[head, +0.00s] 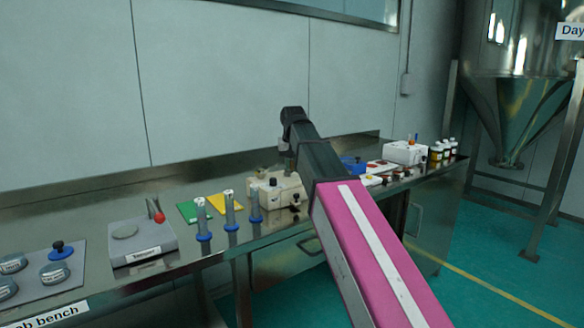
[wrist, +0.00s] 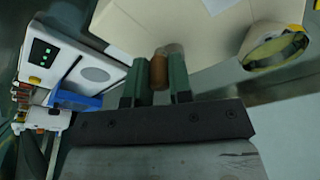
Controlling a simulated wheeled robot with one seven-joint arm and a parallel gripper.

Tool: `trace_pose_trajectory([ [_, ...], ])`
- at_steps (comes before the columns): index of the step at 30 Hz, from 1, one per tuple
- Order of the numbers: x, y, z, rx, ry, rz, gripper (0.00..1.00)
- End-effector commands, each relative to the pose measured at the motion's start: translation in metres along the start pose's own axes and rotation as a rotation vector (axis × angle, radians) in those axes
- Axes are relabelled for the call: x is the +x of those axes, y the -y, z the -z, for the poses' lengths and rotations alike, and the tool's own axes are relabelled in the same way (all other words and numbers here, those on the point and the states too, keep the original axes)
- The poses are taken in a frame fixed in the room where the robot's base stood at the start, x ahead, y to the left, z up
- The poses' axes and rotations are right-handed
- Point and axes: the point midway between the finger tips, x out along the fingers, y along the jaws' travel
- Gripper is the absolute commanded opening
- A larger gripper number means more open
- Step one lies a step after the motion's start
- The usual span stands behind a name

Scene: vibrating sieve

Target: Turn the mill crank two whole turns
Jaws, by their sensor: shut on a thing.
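The mill looks to be the cream-coloured box (head: 282,190) on the steel bench, below the end of my arm in the head view. Its pale body (wrist: 205,35) fills the top of the wrist view. My gripper (wrist: 157,82) is shut on the brown crank handle (wrist: 159,70), which stands between the two green fingers. The crank's arm is hidden, so its angle cannot be told. In the head view my arm covers the area right of the mill, and the grip is too small to make out there.
A white device with green lights (wrist: 43,52) and a blue part (wrist: 75,98) show left in the wrist view. On the bench (head: 85,222) are blue-based cylinders (head: 202,220), a balance (head: 142,240), green and yellow sheets (head: 228,200), and bottles (head: 442,150) at the right.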

Motion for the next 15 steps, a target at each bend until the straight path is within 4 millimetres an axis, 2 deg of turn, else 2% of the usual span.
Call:
trace_pose_trajectory([
  [9,0.000,0.014,-0.008,0.000,0.006,-0.001,0.08],
  [15,0.000,0.016,-0.008,0.000,0.007,-0.001,0.08],
])
